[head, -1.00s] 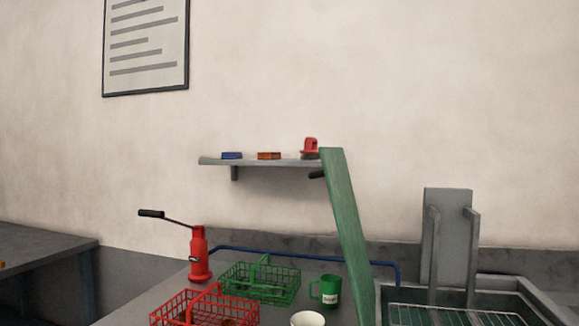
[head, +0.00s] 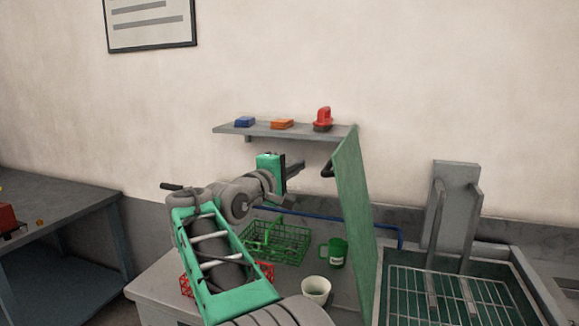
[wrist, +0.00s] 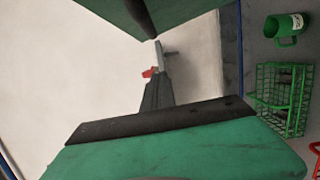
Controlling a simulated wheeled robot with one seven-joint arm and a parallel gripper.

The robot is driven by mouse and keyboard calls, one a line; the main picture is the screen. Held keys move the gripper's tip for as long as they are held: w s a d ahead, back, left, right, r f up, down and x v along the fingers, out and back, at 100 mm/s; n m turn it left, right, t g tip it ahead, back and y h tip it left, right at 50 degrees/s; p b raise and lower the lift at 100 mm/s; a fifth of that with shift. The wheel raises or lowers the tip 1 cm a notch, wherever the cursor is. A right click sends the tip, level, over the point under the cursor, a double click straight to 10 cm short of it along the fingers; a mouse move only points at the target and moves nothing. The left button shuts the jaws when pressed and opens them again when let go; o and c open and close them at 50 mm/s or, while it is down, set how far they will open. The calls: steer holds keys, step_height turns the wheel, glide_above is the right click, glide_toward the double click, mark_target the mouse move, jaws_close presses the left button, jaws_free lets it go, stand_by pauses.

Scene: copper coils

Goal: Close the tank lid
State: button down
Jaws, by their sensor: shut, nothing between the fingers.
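The tank lid is a green panel (head: 352,215) standing steeply upright at the left edge of the tank (head: 382,290) in the head view. A dark handle (head: 328,169) sticks out from its left face. In the wrist view the lid (wrist: 185,12) and its handle (wrist: 143,18) are at the top. My gripper (head: 298,167) is shut and empty, left of the lid and close to the handle, with a gap between them. Its fingers (wrist: 158,82) point toward the lid side in the wrist view.
A wall shelf (head: 285,131) with a red-handled brush (head: 323,118) is behind my gripper. Below on the counter are a green basket (head: 278,243), a green mug (head: 336,253), a white cup (head: 316,289) and a partly hidden red basket (head: 266,270). A wire rack (head: 450,295) lies in the tank.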

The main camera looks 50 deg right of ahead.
steer(key=s+d, duration=0.2)
steer(key=d, duration=0.1)
steer(key=s+d, duration=0.1)
steer(key=d, duration=0.1)
steer(key=shift+r+p, duration=0.1)
steer(key=shift+p, duration=0.3)
